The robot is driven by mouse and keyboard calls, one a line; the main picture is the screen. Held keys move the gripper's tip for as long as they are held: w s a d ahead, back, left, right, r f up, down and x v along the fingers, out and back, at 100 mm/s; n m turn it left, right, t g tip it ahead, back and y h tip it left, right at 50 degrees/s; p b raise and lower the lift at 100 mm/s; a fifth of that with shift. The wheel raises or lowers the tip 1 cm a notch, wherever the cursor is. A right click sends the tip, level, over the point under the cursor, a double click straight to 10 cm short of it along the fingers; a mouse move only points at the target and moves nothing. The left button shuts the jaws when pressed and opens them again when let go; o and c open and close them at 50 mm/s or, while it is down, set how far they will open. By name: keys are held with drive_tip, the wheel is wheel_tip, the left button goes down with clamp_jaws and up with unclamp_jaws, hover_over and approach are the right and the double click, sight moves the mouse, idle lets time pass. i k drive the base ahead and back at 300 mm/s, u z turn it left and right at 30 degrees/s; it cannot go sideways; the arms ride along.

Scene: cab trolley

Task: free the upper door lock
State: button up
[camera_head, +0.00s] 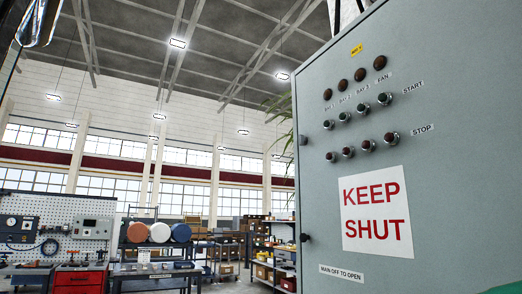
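The grey cabinet door (420,125) fills the right side of the view and looks closed. A small grey lock (303,140) sits high on its left edge; it is too small to tell how it is turned. A dark lock (304,238) sits lower on the same edge. I cannot make out my gripper in this view, and nothing is seen touching either lock.
The door carries dark lamps (343,85), several buttons (364,99), a KEEP SHUT sign (376,211) and a MAIN OFF TO OPEN label (343,272). A shiny piece (40,22) hangs at the top left. Workbenches and shelves (275,260) stand farther back.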

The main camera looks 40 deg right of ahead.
sight(302, 140)
drive_tip(key=z, duration=0.2)
drive_tip(key=i, duration=1.1)
drive_tip(key=z, duration=0.4)
